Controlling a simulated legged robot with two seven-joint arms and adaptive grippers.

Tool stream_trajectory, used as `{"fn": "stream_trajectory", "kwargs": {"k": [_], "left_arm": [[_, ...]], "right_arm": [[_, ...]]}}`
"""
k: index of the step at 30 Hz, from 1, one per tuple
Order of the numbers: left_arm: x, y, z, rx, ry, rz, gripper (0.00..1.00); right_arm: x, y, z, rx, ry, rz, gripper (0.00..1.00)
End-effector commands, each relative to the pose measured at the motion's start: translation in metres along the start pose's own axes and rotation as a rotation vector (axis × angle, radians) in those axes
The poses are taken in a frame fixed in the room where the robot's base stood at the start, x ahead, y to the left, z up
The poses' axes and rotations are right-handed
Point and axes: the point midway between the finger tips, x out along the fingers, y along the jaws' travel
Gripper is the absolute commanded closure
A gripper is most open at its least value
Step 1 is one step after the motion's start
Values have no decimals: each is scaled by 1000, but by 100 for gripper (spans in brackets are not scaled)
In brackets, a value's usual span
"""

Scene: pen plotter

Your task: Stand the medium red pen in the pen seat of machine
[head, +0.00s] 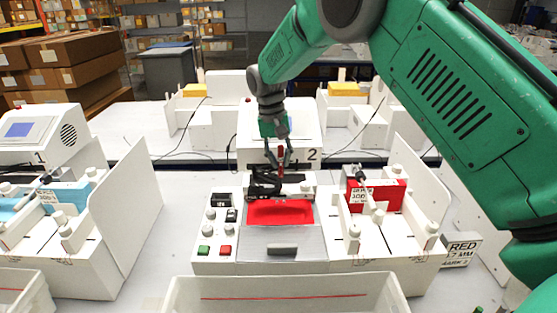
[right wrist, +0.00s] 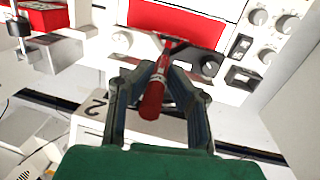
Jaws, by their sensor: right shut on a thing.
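My right gripper (head: 280,160) is shut on a red pen (head: 281,157) and holds it roughly upright over the dark pen carriage (head: 264,185) of machine 2 (head: 302,256). The right wrist view shows the red pen (right wrist: 152,101) between the two fingers of my right gripper (right wrist: 157,85), its lower end pointing to the machine near the red bed (right wrist: 180,22). Whether the pen's lower end is inside the seat or just above it I cannot tell; the seat is partly hidden by the carriage and fingers. My left gripper is not in view.
Beside the red bed stand knobs (head: 209,230) and green and red buttons (head: 204,250). A white tray (head: 285,284) lies in front. White panels flank the area.

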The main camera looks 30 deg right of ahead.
Motion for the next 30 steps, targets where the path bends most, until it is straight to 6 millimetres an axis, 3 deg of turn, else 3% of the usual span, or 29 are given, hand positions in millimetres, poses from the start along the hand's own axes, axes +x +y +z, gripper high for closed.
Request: {"fn": "stream_trajectory", "kwargs": {"k": [30], "left_arm": [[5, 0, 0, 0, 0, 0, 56]], "right_arm": [[22, -3, -1, 0, 0, 0, 100]]}}
